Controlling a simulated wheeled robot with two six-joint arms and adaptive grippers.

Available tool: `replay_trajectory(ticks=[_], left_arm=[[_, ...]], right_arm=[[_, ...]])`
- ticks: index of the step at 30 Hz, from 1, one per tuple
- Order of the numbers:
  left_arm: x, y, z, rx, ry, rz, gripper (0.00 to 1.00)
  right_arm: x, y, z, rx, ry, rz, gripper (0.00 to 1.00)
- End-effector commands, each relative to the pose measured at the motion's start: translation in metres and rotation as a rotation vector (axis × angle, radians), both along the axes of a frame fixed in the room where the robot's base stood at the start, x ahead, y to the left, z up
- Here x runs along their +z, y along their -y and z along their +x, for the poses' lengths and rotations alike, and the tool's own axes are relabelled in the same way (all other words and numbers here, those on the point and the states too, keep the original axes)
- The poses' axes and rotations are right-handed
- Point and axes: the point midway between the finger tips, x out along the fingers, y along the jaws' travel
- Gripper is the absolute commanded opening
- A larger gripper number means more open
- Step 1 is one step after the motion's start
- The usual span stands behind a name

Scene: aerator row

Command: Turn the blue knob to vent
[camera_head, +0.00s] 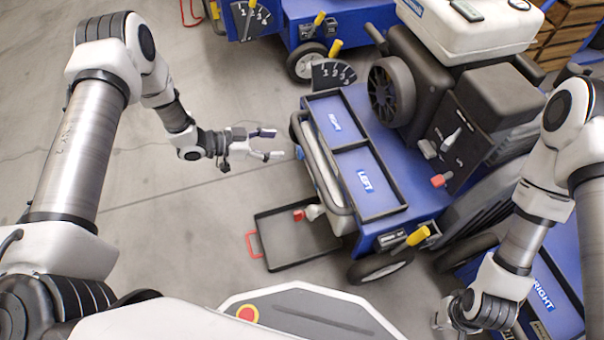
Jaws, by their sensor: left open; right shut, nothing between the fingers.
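A small blue knob (299,152) shows at the left edge of the blue aerator machine (420,205), beside its black bar. It is small and partly hidden, and I cannot read any vent mark or tell its setting. My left gripper (272,144) is open and empty, its fingers pointing right at the knob with a short gap between in the picture. My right gripper (444,314) is shut and empty at the lower right, partly hidden by its own wrist.
A red knob (299,215) sits lower on the same side, above a black tray (290,238) on the floor. Another red knob (438,180) and a yellow handle (418,236) stick out of the machine. Another blue machine (277,30) stands behind. Floor at left is clear.

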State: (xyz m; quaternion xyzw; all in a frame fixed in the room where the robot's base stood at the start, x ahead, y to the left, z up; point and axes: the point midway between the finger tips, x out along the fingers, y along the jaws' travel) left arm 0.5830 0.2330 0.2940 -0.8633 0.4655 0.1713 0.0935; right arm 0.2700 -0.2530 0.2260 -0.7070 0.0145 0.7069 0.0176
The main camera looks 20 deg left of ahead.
Motion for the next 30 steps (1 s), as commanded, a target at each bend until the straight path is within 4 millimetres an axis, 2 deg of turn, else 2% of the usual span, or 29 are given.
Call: replay_trajectory(ticks=[1, 3, 8, 15, 19, 28, 29, 30], left_arm=[[-0.031, -0.003, 0.000, 0.007, -0.001, -0.002, 0.66], [-0.038, -0.005, 0.000, 0.012, -0.001, -0.003, 0.66], [-0.041, 0.002, 0.003, 0.011, -0.002, -0.003, 0.66], [-0.062, 0.036, 0.025, 0.008, -0.003, -0.002, 0.66], [-0.066, 0.051, 0.036, 0.010, -0.003, -0.002, 0.66], [-0.065, 0.056, 0.039, 0.013, -0.004, -0.002, 0.66], [-0.065, 0.056, 0.039, 0.013, -0.005, -0.003, 0.59], [-0.065, 0.056, 0.039, 0.013, -0.005, -0.003, 0.45]], right_arm=[[-0.031, 0.000, 0.000, 0.000, 0.001, 0.000, 0.00], [-0.038, 0.000, 0.000, 0.000, 0.001, 0.000, 0.00], [-0.042, 0.000, 0.001, -0.001, 0.003, 0.000, 0.00], [-0.069, 0.001, 0.002, -0.006, 0.006, 0.000, 0.00], [-0.079, 0.001, 0.004, -0.006, 0.011, -0.001, 0.00], [-0.079, 0.001, 0.005, -0.005, 0.013, -0.002, 0.00], [-0.079, 0.001, 0.005, -0.005, 0.013, -0.002, 0.00], [-0.079, 0.001, 0.005, -0.005, 0.013, -0.002, 0.00]])
